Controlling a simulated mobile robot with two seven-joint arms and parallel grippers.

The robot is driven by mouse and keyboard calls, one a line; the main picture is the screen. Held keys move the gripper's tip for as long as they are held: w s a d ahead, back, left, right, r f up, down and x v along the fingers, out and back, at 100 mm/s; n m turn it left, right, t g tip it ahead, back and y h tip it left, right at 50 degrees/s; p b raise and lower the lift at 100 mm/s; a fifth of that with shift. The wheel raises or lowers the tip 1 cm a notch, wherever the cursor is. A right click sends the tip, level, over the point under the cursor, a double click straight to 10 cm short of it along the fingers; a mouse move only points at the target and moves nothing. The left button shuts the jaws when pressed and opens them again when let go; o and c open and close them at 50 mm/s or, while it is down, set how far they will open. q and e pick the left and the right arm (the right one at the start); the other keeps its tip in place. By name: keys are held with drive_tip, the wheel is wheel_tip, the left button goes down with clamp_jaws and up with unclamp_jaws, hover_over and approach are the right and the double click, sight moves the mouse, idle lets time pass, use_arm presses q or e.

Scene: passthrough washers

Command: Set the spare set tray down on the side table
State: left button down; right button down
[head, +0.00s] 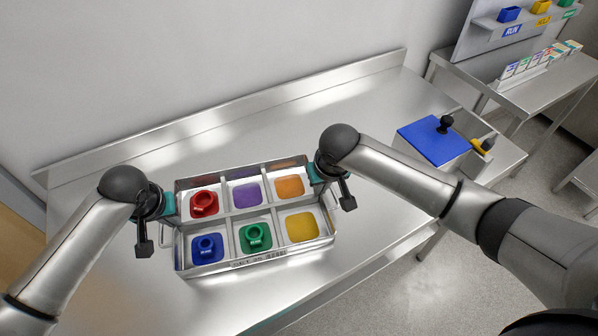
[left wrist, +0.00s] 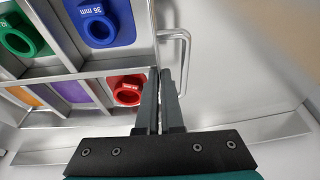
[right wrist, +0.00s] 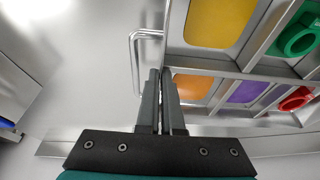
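A metal tray (head: 227,215) has six compartments with coloured floors and a small label on its front wall. Red (head: 204,203), blue (head: 207,247) and green (head: 256,237) ring-shaped parts sit in three compartments. The purple, orange and yellow compartments look empty. My left gripper (head: 168,204) is at the tray's left end, beside the red compartment; its fingers (left wrist: 160,75) close at the end wall and handle. My right gripper (head: 316,175) is at the right end, beside the orange compartment, its fingers (right wrist: 160,75) likewise closed there. I cannot tell whether the tray touches the bench.
The steel bench (head: 340,100) has a raised back edge and is clear right of the tray. A blue-topped box (head: 432,143) with a black knob stands at its right end. Beyond are a lower surface (head: 505,158) and another steel table (head: 545,88) with small boxes and a bin rack.

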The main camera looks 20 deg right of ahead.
use_arm(q)
drive_tip(key=shift+f, duration=0.15)
use_arm(e)
drive_tip(key=shift+f, duration=0.15)
use_arm(q)
drive_tip(key=c, duration=1.5)
unclamp_jaws()
use_arm(e)
drive_tip(key=c, duration=1.5)
unclamp_jaws()
use_arm(q)
drive_tip(key=o, duration=0.4)
use_arm(e)
drive_tip(key=o, duration=0.4)
use_arm(q)
drive_tip(key=shift+o, duration=0.2)
use_arm(e)
drive_tip(key=shift+o, duration=0.2)
use_arm(q)
drive_tip(key=v, duration=1.2)
use_arm(e)
drive_tip(key=v, duration=1.2)
use_arm(q)
drive_tip(key=shift+s, duration=0.1)
use_arm(e)
drive_tip(key=shift+s, duration=0.1)
